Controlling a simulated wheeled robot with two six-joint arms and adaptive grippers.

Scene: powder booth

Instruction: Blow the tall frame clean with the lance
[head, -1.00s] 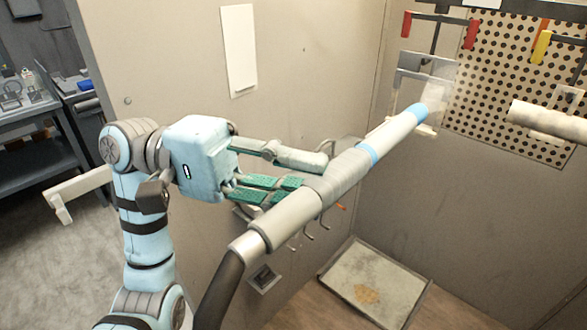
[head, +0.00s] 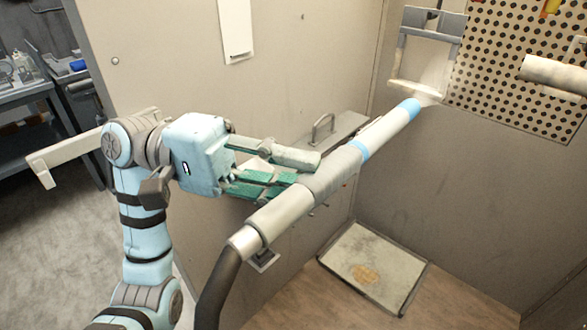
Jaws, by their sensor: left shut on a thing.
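The lance (head: 336,173) is a long light-grey tube with a blue band, a blue tip and a dark hose at its lower end. My left gripper (head: 290,178) is shut around its middle, with green-padded fingers. The lance slants up to the right, and pale mist shows around its tip. The tip appears just below the frame's lower part; I cannot tell the gap. My right gripper is not in view.
A perforated panel (head: 510,75) is on the back wall. A pale cylinder (head: 555,75) hangs at the right edge. A shallow tray (head: 345,240) with a brown patch lies on the floor. A grey wall shelf (head: 340,130) is behind the lance. A workbench (head: 25,95) stands far left.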

